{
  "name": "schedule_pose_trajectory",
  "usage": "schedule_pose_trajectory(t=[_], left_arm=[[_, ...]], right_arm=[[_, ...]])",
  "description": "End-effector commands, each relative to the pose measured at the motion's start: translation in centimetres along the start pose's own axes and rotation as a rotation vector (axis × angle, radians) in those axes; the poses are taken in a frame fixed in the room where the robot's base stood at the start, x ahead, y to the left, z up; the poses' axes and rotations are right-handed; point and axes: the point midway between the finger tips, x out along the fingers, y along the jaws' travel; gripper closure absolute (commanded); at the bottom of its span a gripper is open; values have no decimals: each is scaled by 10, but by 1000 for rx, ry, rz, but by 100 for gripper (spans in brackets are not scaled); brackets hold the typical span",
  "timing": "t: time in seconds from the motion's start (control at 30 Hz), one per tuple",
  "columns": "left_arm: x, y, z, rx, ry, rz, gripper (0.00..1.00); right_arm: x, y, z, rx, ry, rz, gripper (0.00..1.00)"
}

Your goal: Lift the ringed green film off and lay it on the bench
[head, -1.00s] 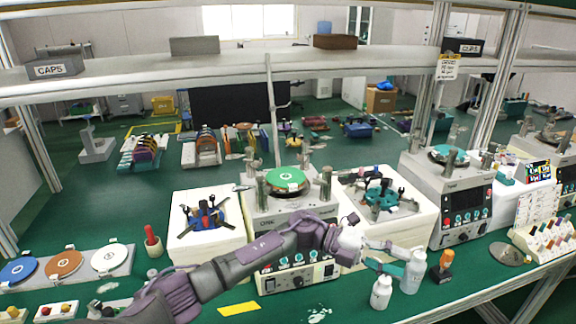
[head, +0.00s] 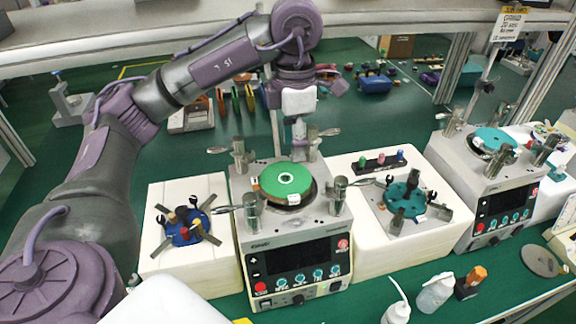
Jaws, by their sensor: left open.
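The green film (head: 271,184) is a round disc with a white ring at its middle. It lies on the round platen on top of the middle lapping machine (head: 292,232), with a small white tab at its front edge. My left arm comes in from the left and arches over the bench. Its gripper (head: 300,136) hangs down behind and above the film, apart from it, small and partly lost among the machine's posts. It is open and holds nothing that I can see. My right gripper is out of view. The green bench (head: 375,296) shows in front of the machines.
Metal posts (head: 338,190) with handles stand around the platen. White blocks bearing a blue fixture (head: 183,232) and a teal fixture (head: 402,198) flank the machine. Another machine with a teal disc (head: 494,141) stands right. Bottles (head: 434,293) stand at the front. A shelf (head: 400,22) crosses above.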

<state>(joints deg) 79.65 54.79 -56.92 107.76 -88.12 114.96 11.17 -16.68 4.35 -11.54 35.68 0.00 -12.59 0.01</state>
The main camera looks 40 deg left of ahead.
Motion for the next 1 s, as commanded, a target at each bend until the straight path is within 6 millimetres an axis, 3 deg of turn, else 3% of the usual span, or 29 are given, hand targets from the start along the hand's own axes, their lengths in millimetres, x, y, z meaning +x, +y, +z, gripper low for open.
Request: schedule_pose_trajectory(t=[0.2,0.4,0.6,0.87,1.0], left_arm=[[36,-1,-2,1,9,0,55],[69,0,-2,0,9,0,55],[83,0,-2,0,4,3,55],[113,-6,-2,-1,9,-1,55],[131,-5,-2,0,6,2,55]], right_arm=[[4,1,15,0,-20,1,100],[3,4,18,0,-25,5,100],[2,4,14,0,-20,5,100],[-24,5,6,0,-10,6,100],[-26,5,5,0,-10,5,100]])
